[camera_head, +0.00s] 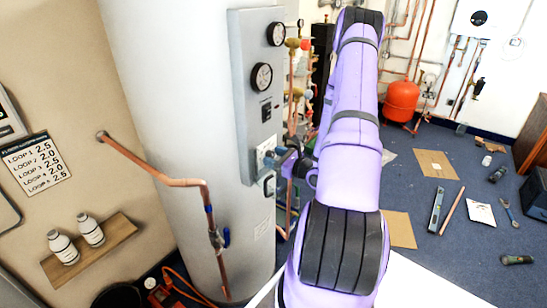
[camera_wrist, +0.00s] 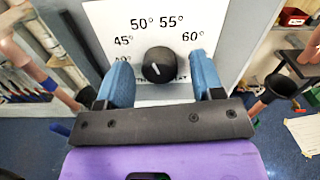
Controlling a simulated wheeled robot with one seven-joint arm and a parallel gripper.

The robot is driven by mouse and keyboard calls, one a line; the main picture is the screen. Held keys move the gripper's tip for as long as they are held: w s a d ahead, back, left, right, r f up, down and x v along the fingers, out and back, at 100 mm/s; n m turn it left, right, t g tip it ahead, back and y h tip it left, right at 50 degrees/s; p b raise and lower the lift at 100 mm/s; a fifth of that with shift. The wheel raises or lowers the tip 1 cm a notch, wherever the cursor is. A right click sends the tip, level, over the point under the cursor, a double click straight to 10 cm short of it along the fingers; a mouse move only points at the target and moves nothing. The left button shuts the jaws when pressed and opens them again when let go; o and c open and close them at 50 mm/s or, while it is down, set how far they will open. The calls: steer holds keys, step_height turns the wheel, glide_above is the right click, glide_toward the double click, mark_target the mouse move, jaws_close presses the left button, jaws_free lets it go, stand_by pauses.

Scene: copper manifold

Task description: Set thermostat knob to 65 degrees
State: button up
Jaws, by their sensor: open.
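The thermostat knob (camera_wrist: 158,65) is round and black, with a small pale pointer mark that seems to lean up and left. It sits on a white dial plate (camera_wrist: 150,40) printed with 45°, 50°, 55° and 60°; a lower-left number is partly covered, and 65 is not visible. My gripper (camera_wrist: 160,59) is open, with one blue finger on each side of the knob and gaps between. In the head view the dial plate (camera_head: 265,152) is on the grey panel, and my gripper (camera_head: 284,158) is close in front of it, partly hidden by my arm.
The grey panel (camera_head: 245,75) on the white tank (camera_head: 155,100) carries two black gauges above the dial. Copper pipes with valves run close right of it. A copper pipe (camera_head: 150,170) crosses the tank's left side. Tools and cardboard lie on the blue floor at right.

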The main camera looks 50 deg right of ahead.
steer(key=shift+w, duration=0.25)
steer(key=c, duration=0.9)
